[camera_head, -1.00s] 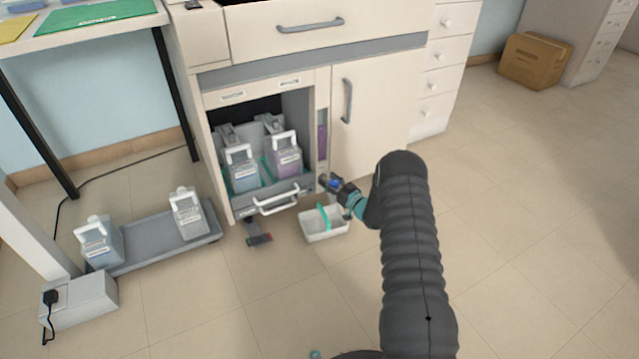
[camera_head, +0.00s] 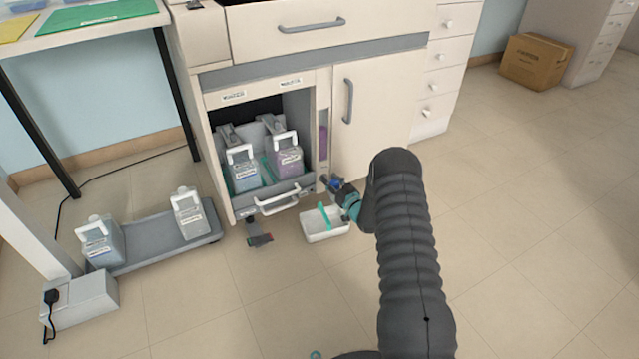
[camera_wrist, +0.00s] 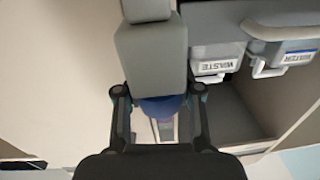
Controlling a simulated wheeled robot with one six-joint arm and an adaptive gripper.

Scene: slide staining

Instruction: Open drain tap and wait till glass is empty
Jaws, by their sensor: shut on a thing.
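The blue drain tap (camera_head: 335,184) is low on the cabinet front, below a narrow upright sight glass (camera_head: 323,142). The glass holds purple liquid in its lower part, with a clear part above. My gripper (camera_head: 337,186) is shut on the tap. In the wrist view the blue tap knob (camera_wrist: 163,106) lies between the two dark fingers, and the glass shows partly behind it. A white tub (camera_head: 318,233) with a teal strip across it stands on the floor below the tap. Any stream into it is too small to tell.
The open cabinet bay left of the glass holds several jugs, including a white-handled one with purple liquid (camera_head: 288,157). A white pull handle (camera_head: 277,201) projects in front. A low grey platform (camera_head: 150,252) with two jugs stands left.

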